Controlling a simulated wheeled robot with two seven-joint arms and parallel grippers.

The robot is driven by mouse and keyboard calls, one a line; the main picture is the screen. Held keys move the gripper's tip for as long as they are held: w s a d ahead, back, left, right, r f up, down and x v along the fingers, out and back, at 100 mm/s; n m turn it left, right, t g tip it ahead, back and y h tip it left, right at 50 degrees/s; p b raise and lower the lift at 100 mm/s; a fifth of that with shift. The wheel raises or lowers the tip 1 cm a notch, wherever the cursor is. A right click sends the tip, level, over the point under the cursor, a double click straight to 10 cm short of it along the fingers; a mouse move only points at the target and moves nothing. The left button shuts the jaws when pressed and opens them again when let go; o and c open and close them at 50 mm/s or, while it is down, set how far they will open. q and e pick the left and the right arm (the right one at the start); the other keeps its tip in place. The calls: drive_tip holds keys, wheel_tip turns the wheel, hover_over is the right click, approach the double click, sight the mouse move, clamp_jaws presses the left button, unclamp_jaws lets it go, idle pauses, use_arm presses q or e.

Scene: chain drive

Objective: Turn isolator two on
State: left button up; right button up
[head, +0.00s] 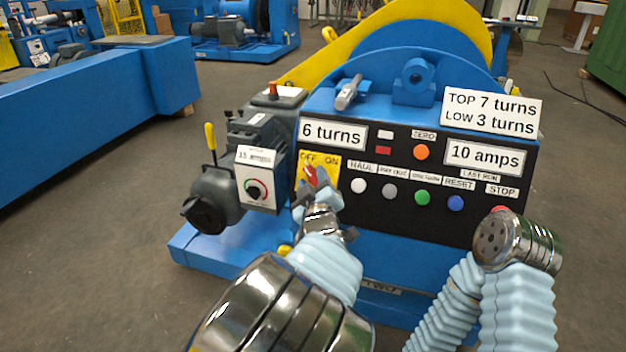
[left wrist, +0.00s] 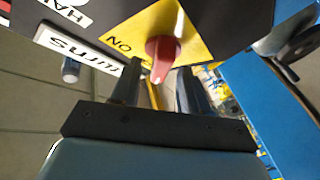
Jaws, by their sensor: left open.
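The isolator is a red rotary knob (head: 311,174) on a yellow plate (head: 330,168) marked OFF and ON, at the left of the black control panel. In the head view its tip leans up toward the OFF side. No number two is readable on it. The knob (left wrist: 163,50) also shows in the left wrist view, with a white mark at its tip. My left gripper (head: 318,196) is open and empty, its fingers (left wrist: 157,86) pointing at the knob, one on either side of its tip in the picture. I cannot tell whether they touch it. My right gripper does not show.
The black panel (head: 400,226) carries a row of coloured buttons, an orange lamp (head: 421,152) and displays reading 6 turns and 10 amps. A grey box with a dial (head: 256,189) and a yellow-handled lever (head: 210,138) stand left of the plate. My right forearm is before the panel's lower right corner.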

use_arm(q)
drive_tip(key=shift+w, duration=0.4)
clamp_jaws()
